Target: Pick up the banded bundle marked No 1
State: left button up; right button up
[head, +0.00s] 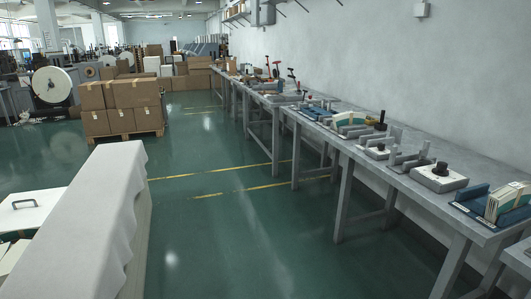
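A bundle of pale flat sheets (502,203) stands on edge in a blue holder (473,196) at the right end of the grey bench. A small marking shows near its top, but it is too small to read. I cannot tell which bundle is marked No 1, and any bands are not clear. Neither of my grippers is in view.
The long grey bench (413,190) runs along the right wall and carries several metal fixtures, including a block with a black knob (439,177). A white-covered long stack (95,215) stands at left. Cartons (120,103) stand on a pallet behind. The green floor (225,235) between is clear.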

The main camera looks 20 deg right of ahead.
aim_at(509, 197)
jog(key=z, duration=0.3)
jog(key=i, duration=1.95)
jog(key=z, duration=2)
jog(key=i, duration=0.95)
jog(key=z, duration=0.9)
